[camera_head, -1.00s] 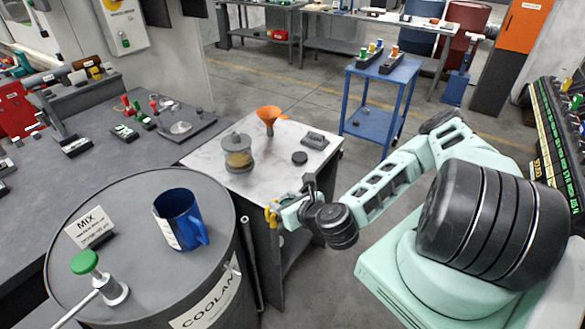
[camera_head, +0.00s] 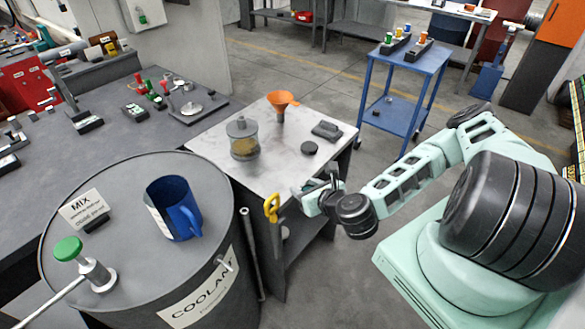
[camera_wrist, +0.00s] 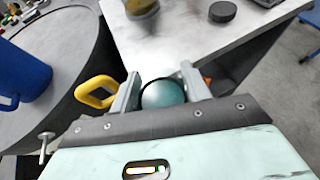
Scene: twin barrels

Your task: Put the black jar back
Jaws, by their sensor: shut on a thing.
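My gripper (camera_head: 305,198) is beside the front right edge of the small cart, and it also shows in the wrist view (camera_wrist: 162,85). Its fingers close around a round blue-grey thing with a dark rim (camera_wrist: 163,95). Its lower part is hidden by the gripper body, so I cannot tell for sure whether it is the black jar. A clear jar with a grey lid and yellowish contents (camera_head: 243,142) stands on the cart top (camera_head: 235,185). A flat black disc (camera_head: 310,148) lies there to its right.
A yellow loop handle (camera_head: 271,207) is at the cart's front corner, close left of my fingers. A coolant barrel (camera_head: 130,270) with a blue mug (camera_head: 173,210) stands left. An orange funnel (camera_head: 280,103) and a dark block (camera_head: 327,130) are on the cart. The cart's front top is bare.

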